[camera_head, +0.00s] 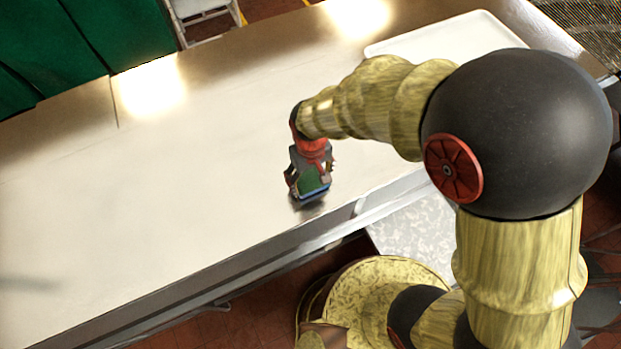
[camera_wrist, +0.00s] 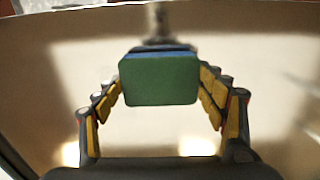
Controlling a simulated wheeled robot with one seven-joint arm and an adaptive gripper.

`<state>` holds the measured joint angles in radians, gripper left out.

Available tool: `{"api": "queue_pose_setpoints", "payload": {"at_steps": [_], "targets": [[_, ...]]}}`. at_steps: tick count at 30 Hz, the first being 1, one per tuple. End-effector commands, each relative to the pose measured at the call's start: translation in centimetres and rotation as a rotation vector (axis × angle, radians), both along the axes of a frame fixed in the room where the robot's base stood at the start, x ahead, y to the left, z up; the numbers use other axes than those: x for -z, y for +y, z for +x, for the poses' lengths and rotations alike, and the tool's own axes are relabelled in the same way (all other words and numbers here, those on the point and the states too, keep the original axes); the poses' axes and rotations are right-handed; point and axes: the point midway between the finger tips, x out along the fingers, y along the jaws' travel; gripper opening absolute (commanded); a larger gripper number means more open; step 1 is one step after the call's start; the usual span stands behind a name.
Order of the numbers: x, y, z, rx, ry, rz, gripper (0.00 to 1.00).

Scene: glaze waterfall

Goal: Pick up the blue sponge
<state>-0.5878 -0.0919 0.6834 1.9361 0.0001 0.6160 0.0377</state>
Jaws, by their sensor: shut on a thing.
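The blue sponge (camera_head: 315,194) has a green face and a blue layer. It is at my gripper (camera_head: 307,184), near the front edge of the pale counter (camera_head: 200,170). In the wrist view the sponge (camera_wrist: 159,80) shows its green face, with a thin blue strip along its far top edge. My gripper's yellow-padded fingers stand on its left and right, shut on it. A dark shadow lies just beneath the sponge in the head view; I cannot tell how far it is off the counter.
A white tray (camera_head: 455,36) lies at the counter's far right end. The counter left of my gripper is clear. A green surface (camera_head: 90,40) and a light-coloured frame (camera_head: 205,12) stand behind the counter. A speckled grey surface (camera_head: 415,232) is below its front edge.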

Motion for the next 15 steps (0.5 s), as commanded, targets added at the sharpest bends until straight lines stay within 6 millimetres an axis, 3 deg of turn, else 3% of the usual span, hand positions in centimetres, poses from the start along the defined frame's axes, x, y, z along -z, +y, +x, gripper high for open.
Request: {"api": "queue_pose_setpoints", "payload": {"at_steps": [5, 13, 15], "targets": [[-2.6, -0.1, -0.2, 0.0, -0.004, 0.003, 0.6], [-8.3, -2.6, -4.2, 0.0, -0.008, 0.005, 0.6], [-8.9, -3.5, -5.7, -0.001, -0.005, 0.003, 0.6]]}}
